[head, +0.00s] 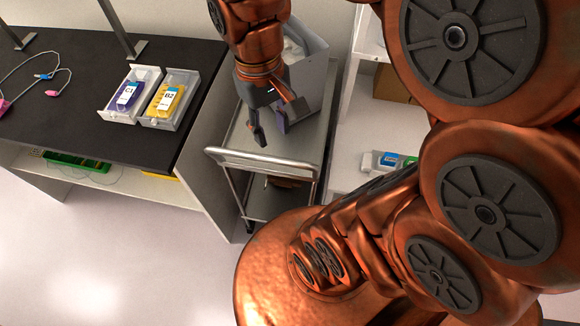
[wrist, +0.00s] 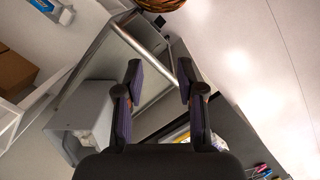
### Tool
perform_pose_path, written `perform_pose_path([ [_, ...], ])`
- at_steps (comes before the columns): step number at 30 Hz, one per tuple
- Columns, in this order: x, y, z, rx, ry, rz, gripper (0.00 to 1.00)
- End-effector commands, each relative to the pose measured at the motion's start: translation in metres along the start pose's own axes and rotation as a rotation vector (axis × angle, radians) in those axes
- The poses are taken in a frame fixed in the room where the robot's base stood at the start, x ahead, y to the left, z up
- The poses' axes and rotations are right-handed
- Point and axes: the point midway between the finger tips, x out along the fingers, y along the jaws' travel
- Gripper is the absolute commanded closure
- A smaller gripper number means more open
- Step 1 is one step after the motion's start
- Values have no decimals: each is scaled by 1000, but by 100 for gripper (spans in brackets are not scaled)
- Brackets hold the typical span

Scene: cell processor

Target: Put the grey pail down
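The grey pail (head: 313,75) stands upright on the top shelf of a metal cart (head: 304,144), toward its back, with something whitish inside. My gripper (head: 271,128) is over the cart in front of the pail and partly covers it in the head view. In the wrist view the pail (wrist: 72,113) is to the left of the fingers. My gripper (wrist: 159,68) also shows there with its two purple-padded fingers apart and nothing between them. The fingers look apart from the pail.
The cart's handle bar (head: 262,160) is at its front edge. Left of it a dark bench (head: 60,115) holds trays with a purple C1 pack (head: 128,95) and a yellow B2 pack (head: 166,101). White shelves (head: 385,125) with a cardboard box (head: 394,84) are at right.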

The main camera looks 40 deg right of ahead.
Motion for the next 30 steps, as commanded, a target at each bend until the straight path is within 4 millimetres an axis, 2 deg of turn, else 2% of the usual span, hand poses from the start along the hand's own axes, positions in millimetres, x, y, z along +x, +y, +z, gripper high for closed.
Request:
perform_pose_path([
  [1,9,-4,16,-5,-4,2,62],
  [4,26,-9,39,-6,-14,5,62],
  [10,46,-13,65,-8,-20,9,62],
  [22,50,-14,69,-7,-20,9,62],
  [27,67,-14,66,-8,-20,9,62],
  [30,70,-13,66,-8,-20,9,62],
])
